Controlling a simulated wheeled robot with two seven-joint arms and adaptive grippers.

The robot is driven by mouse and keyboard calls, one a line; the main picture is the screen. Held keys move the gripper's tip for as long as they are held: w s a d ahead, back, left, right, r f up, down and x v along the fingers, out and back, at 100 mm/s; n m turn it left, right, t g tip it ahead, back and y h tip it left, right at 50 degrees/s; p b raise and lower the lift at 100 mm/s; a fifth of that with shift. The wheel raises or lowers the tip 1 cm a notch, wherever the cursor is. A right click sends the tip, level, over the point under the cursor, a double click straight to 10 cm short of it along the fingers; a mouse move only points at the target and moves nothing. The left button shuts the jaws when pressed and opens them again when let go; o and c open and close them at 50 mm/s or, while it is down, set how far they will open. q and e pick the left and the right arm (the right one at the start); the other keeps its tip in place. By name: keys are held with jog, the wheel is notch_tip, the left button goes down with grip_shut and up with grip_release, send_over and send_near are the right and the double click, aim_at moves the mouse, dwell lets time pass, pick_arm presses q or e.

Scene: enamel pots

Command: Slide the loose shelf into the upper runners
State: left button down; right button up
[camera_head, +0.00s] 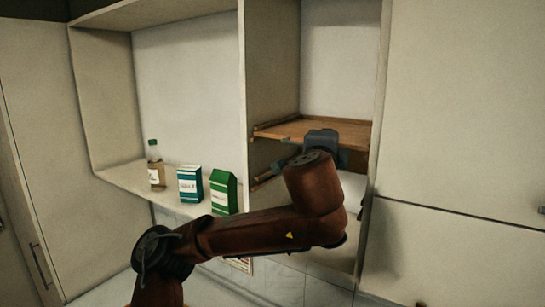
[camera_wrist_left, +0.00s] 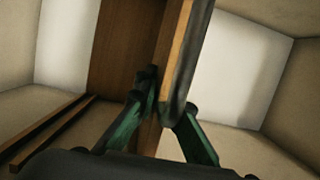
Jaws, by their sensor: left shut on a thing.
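The loose shelf (camera_head: 315,131), a brown wooden board, lies roughly level inside the narrow right compartment, at the height of the upper runners. Its left side is close to the upper left runner (camera_head: 262,128); I cannot tell whether it rests on it. My left gripper (camera_head: 318,147) is shut on the shelf's front edge, partly hidden by my own wrist. In the left wrist view the shelf (camera_wrist_left: 178,60) passes between the two green fingers (camera_wrist_left: 165,118). A lower runner (camera_head: 264,180) shows below on the left wall. The right gripper is out of view.
A bottle (camera_head: 156,166), a blue-white carton (camera_head: 190,184) and a green carton (camera_head: 224,192) stand on the left compartment's floor, behind my forearm. An upright panel (camera_head: 258,75) parts the compartments. Closed doors flank the cabinet. The space above the shelf is clear.

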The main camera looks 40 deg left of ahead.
pick_arm(q)
jog(key=shift+w+r, duration=0.1)
jog(key=shift+w, duration=0.05)
jog(key=shift+w+p, duration=0.4)
jog(key=shift+w, duration=0.5)
jog(key=c, duration=2)
grip_release()
jog(key=shift+o, duration=0.2)
jog(key=shift+s, duration=0.15)
